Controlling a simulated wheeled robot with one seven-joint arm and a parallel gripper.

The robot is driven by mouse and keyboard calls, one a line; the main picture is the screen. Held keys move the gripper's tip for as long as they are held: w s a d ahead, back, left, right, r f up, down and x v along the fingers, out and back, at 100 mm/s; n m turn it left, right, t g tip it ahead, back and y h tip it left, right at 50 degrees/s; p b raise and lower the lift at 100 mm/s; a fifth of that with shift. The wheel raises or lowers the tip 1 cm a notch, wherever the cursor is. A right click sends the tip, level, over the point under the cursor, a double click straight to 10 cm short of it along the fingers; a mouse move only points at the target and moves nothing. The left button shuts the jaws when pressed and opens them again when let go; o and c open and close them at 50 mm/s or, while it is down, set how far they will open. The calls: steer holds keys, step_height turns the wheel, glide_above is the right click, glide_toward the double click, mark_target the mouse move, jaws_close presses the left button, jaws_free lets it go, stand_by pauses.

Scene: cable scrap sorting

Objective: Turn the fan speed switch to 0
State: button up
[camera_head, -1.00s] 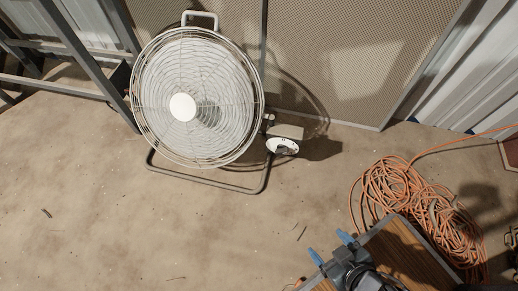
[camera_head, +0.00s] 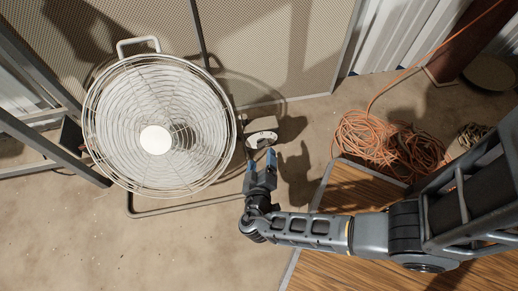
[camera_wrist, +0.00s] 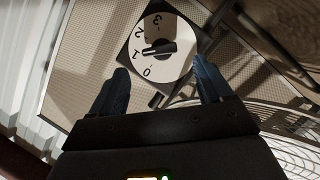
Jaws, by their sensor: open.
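The fan (camera_head: 160,125) stands at the left in the head view, with a white round cage and a tube base. Its speed switch (camera_head: 262,138) is a white dial on a box at the fan's right side. In the wrist view the dial (camera_wrist: 172,67) shows the numbers 0 to 3 around a black knob (camera_wrist: 160,48). The knob's left end lies close to the 1. My gripper (camera_head: 261,161) is open and empty, its blue fingertips just in front of the dial. In the wrist view the fingers of my gripper (camera_wrist: 161,68) lie either side of the dial's lower part, apart from the knob.
A wooden table top (camera_head: 360,190) lies under my arm at the right. A coil of orange cable (camera_head: 385,143) lies on the floor beyond it. A mesh panel (camera_head: 275,50) stands behind the fan, and a metal frame (camera_head: 40,140) stands at the left. The front floor is clear.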

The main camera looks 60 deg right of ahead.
mark_target(262, 148)
steer(key=b+x, duration=0.1)
steer(key=x, duration=0.4)
steer(key=shift+d+f, duration=0.15)
steer(key=shift+d, duration=0.15)
steer(key=shift+c, duration=0.2)
steer(key=c, duration=1)
steer(key=shift+w, duration=0.1)
steer(key=n+h, duration=0.1)
steer(key=n, duration=0.2)
steer(key=shift+w+a+f+g, duration=0.1)
steer(key=shift+a+g, duration=0.05)
steer(key=shift+g, duration=0.25)
steer(key=shift+f+n+h, duration=0.2)
steer(key=shift+n+h, duration=1)
steer(key=shift+n, duration=0.9)
